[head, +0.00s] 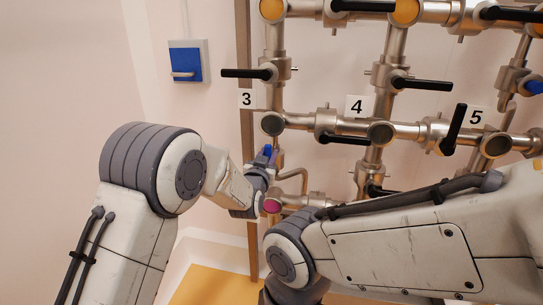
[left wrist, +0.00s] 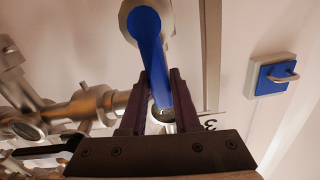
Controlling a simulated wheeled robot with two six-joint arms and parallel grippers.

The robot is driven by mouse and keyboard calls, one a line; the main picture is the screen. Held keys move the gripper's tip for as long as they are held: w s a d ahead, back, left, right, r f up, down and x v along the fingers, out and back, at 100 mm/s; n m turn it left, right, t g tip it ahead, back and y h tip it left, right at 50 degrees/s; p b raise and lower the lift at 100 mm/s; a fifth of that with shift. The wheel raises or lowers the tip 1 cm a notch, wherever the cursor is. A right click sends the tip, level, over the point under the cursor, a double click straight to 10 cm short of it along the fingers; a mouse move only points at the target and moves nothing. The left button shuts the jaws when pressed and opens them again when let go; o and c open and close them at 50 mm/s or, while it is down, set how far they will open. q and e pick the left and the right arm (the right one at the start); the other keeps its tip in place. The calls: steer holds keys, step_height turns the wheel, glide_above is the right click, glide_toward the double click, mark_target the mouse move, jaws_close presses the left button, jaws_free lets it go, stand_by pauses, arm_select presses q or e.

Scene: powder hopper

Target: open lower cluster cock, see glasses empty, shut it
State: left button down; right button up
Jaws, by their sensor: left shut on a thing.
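My left gripper (head: 266,162) is at the lower left of the pipework, below label 3. In the left wrist view its two dark fingers (left wrist: 161,80) are shut on a blue lever handle (left wrist: 150,45), which runs from a metal fitting down between them. The blue handle (head: 267,151) shows only as a small tip in the head view. Round ends that look like sight glasses sit on the pipes: dark ones (head: 272,123), (head: 380,132), orange ones at the top (head: 405,11) and a magenta one (head: 271,206) beside my left gripper. My right gripper is out of view.
Black lever handles (head: 246,73) stick out from the pipes, with labels 3, 4 (head: 355,106) and 5. A blue wall switch (head: 186,62) is at upper left. My right arm crosses the lower right and hides lower pipework.

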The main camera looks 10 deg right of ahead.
arm_select(q)
steer(key=shift+s+d+h, duration=0.25)
steer(key=shift+d+h, duration=0.05)
steer(key=shift+d, duration=0.25)
steer(key=c, duration=0.7)
jaws_free()
steer(key=shift+d, duration=0.15)
steer(key=shift+a+r, duration=0.1)
steer(key=shift+a, duration=0.1)
steer(key=shift+w+a, duration=0.1)
steer(key=v, duration=1)
steer(key=shift+s+b, duration=0.25)
steer(key=shift+b, duration=0.15)
